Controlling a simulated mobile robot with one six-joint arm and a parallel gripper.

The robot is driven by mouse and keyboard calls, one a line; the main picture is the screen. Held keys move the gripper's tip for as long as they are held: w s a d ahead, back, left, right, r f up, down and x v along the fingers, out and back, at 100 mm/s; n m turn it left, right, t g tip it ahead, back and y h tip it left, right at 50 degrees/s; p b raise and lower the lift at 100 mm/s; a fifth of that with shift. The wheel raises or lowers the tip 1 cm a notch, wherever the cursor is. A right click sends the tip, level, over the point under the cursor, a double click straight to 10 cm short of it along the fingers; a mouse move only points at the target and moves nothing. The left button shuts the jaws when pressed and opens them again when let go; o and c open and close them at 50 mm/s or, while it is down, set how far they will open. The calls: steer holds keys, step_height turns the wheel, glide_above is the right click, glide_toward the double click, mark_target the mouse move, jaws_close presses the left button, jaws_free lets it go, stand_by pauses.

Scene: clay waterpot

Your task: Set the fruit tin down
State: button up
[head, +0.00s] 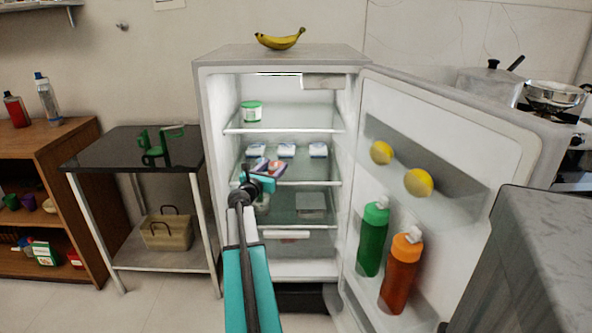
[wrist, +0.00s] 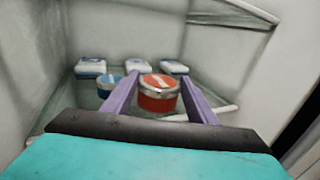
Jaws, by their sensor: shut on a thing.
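A red tin with a silver rim and a pale label, which I take to be the fruit tin, is between the purple fingers of my gripper (wrist: 160,76). The tin (wrist: 157,101) looks upright in the wrist view. My gripper also shows in the head view (head: 268,165), reaching into the open fridge at the middle shelf (head: 318,182). It is shut on the tin, which is mostly hidden in the head view. I cannot tell whether the tin's base touches the shelf.
A blue tin (wrist: 104,86) is just left of the held tin. Several white-and-blue packs (head: 287,150) stand behind on the same shelf. A green-and-white tin (head: 251,112) is on the shelf above. The open door (head: 440,150) bounds the right. The shelf's right part looks clear.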

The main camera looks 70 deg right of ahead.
steer(key=s+d, duration=0.2)
steer(key=d, duration=0.1)
steer(key=s+d, duration=0.2)
steer(key=d, duration=0.1)
steer(key=s+d+f+b, duration=0.1)
steer(key=s+d, duration=0.1)
steer(key=d, duration=0.1)
steer(key=shift+s+d, duration=0.25)
steer(key=shift+s, duration=0.05)
steer(key=shift+f+b, duration=0.45)
steer(key=shift+f, duration=1.3)
steer(key=shift+f, duration=0.15)
steer(key=o, duration=1.2)
